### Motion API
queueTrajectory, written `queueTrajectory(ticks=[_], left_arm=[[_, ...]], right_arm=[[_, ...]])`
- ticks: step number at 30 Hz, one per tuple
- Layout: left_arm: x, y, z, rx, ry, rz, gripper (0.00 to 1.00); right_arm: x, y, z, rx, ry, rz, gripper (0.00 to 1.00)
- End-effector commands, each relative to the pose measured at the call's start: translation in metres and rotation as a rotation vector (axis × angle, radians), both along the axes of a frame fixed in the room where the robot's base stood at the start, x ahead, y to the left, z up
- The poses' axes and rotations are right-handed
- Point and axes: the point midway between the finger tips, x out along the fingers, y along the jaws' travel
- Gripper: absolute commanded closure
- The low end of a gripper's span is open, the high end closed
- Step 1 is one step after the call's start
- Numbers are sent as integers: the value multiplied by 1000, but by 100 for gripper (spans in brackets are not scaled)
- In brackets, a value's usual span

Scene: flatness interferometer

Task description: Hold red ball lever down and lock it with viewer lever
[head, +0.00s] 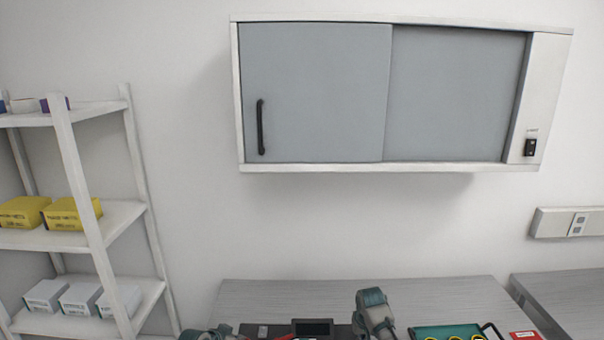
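Only the top edge of the bench gear shows, along the bottom of the head view. A dark device with a small black screen (312,327) stands on the bench and is cut off by the frame's lower edge. A bit of red shows just left of the screen at the very bottom, too little to tell what it is. I cannot make out the red ball lever or the viewer lever. Teal and grey parts of my arms show at the bottom left and just right of the screen. The fingers of both grippers are out of view.
A grey bench (260,293) runs below a closed wall cabinet (315,95). A green tray with yellow rings (447,331) and a red item (525,335) are at the lower right. A white shelf rack (100,225) with yellow boxes (70,214) stands left.

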Motion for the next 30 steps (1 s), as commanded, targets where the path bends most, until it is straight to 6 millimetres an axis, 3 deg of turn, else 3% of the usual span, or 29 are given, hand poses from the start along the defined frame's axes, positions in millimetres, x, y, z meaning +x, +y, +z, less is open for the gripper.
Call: queueTrajectory(ticks=[11,24,30], left_arm=[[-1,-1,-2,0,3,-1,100],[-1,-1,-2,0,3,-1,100],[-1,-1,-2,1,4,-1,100]], right_arm=[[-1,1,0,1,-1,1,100],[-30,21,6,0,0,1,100],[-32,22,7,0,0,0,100]])
